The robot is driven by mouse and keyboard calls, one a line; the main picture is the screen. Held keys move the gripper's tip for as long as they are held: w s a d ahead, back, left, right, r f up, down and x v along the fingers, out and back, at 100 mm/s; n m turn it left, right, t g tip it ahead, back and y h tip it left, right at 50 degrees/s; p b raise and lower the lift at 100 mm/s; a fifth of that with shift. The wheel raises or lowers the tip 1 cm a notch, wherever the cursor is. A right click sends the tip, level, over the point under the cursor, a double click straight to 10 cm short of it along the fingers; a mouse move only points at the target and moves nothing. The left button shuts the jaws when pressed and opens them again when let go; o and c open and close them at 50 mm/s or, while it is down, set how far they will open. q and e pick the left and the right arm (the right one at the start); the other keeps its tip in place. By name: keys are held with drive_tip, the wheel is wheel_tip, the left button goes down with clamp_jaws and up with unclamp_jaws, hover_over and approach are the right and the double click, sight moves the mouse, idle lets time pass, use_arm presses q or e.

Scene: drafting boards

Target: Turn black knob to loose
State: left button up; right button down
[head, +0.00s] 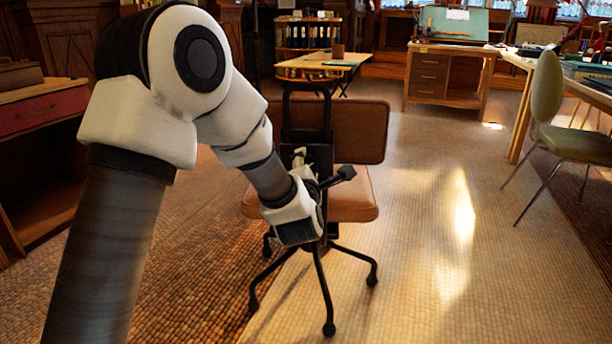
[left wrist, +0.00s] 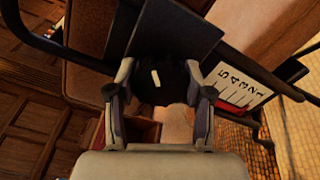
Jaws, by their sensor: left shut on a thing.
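The black knob (left wrist: 158,84) is round and dark with a short white mark on its face. In the left wrist view it sits between the two fingers of my left gripper (left wrist: 160,98), which are closed on its sides. The knob is on the back post of a brown office chair (head: 362,128). In the head view my left gripper (head: 312,192) is at the back of this chair, and the arm and hand hide the knob. My right gripper is not in view.
A white scale plate (left wrist: 242,85) with several numbers and a red part is right of the knob. Dark bars cross nearby. The chair stands on several black legs. A green chair (head: 570,145) is at the right. The floor (head: 430,260) between is clear.

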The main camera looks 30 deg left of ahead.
use_arm(q)
drive_tip(key=shift+n+b, duration=1.4)
drive_tip(key=shift+n, duration=0.6)
drive_tip(key=o, duration=1.2)
drive_tip(key=shift+c, duration=0.2)
drive_tip(key=v, duration=1.2)
